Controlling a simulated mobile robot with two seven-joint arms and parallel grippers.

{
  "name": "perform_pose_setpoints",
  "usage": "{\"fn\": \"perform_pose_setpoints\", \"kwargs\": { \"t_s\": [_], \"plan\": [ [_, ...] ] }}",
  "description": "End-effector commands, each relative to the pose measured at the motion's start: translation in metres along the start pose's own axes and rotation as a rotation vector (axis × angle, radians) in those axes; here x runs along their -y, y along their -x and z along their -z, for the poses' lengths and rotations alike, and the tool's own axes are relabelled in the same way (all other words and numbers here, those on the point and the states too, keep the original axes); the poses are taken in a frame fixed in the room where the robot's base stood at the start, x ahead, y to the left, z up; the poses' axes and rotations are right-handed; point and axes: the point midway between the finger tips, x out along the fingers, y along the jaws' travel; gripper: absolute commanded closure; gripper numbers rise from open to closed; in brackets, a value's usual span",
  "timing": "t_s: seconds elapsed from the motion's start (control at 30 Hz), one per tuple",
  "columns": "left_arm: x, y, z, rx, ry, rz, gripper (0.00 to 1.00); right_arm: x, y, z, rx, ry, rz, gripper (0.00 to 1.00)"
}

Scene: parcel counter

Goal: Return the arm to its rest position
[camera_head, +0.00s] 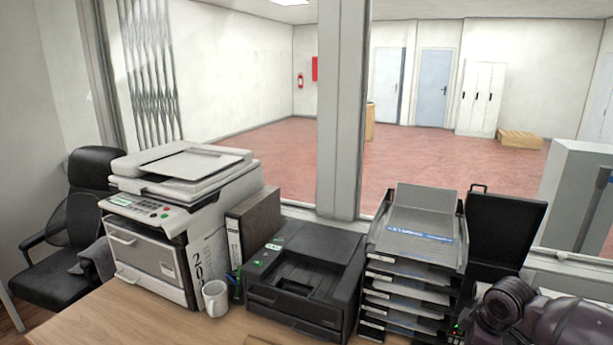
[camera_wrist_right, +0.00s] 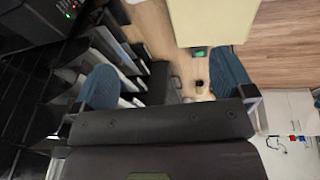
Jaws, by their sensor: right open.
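My right arm (camera_head: 545,318) comes in at the lower right corner of the head view, beside the paper tray stack; its gripper cannot be made out there. In the right wrist view my right gripper (camera_wrist_right: 165,68) has its two blue finger pads wide apart. Nothing is held between them. My left arm and gripper are not in view.
On the wooden desk (camera_head: 100,318) stand a large white printer (camera_head: 160,265), a white mug (camera_head: 215,298), a black printer (camera_head: 305,280) and a letter tray stack (camera_head: 410,285). A pale yellow flat thing (camera_wrist_right: 212,22) lies beyond the gripper. A window post stands behind.

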Motion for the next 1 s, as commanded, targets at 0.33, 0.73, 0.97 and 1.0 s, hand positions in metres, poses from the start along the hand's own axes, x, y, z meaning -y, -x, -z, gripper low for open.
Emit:
{"fn": "perform_pose_setpoints", "kwargs": {
  "t_s": [0.33,0.73,0.97,1.0],
  "plan": [
    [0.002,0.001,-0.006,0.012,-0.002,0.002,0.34,0.12,-0.096,0.013,-0.291,-0.245,-0.107,0.0],
    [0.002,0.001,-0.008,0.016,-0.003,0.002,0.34,0.22,-0.11,-0.012,-0.541,-0.614,-0.322,0.0],
    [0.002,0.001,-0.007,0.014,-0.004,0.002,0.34,0.249,-0.1,-0.034,-0.595,-0.739,-0.43,0.0],
    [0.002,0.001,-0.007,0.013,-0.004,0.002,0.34,0.253,-0.098,-0.037,-0.601,-0.754,-0.448,0.0]
  ]
}}
